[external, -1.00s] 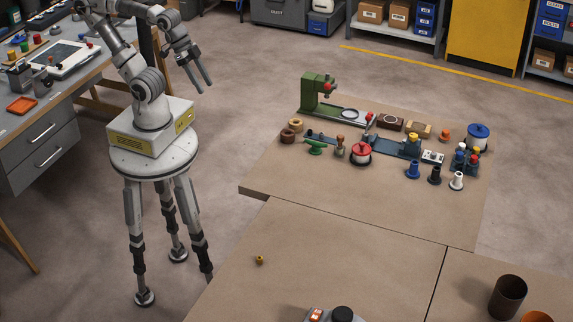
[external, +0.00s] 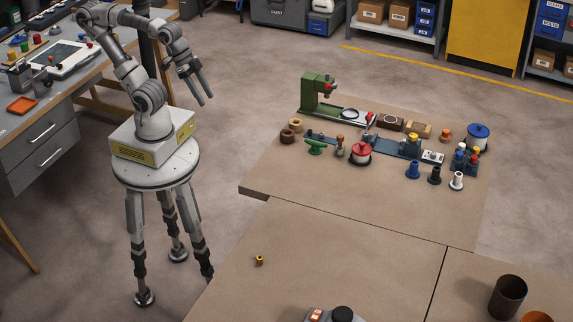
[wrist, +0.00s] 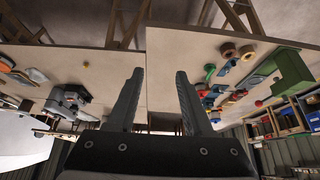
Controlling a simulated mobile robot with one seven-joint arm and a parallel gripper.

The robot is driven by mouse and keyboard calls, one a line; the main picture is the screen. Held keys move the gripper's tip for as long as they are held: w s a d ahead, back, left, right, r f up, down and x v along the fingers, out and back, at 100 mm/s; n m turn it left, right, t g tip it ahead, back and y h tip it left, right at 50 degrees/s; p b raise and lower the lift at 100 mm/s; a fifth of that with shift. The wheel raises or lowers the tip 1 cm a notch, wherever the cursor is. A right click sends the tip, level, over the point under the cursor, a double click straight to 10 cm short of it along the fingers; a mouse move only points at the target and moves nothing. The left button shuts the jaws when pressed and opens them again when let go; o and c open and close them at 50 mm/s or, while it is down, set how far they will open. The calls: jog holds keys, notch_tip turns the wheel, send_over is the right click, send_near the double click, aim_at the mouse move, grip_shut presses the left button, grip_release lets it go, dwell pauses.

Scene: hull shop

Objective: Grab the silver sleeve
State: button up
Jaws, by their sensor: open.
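A small pale silver flanged sleeve (external: 457,181) stands upright near the right side of the far brown table (external: 360,200). It is the rightmost of a short row, beside a black sleeve (external: 435,175) and a blue sleeve (external: 413,169). My gripper (external: 207,101) is open and empty, in the air left of that table and far from the sleeve. In the wrist view my gripper (wrist: 160,73) shows two spread fingers with nothing between them. I cannot pick out the silver sleeve in the wrist view.
A green press (external: 312,95), a red-topped spool (external: 361,152) and a blue-topped spool (external: 478,136) crowd the far table. The near table holds a small yellow piece (external: 259,260) and a dark cylinder (external: 508,296). A grey workbench (external: 45,135) stands left. The far table's front is clear.

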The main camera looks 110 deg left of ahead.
jog(key=shift+o, duration=0.5)
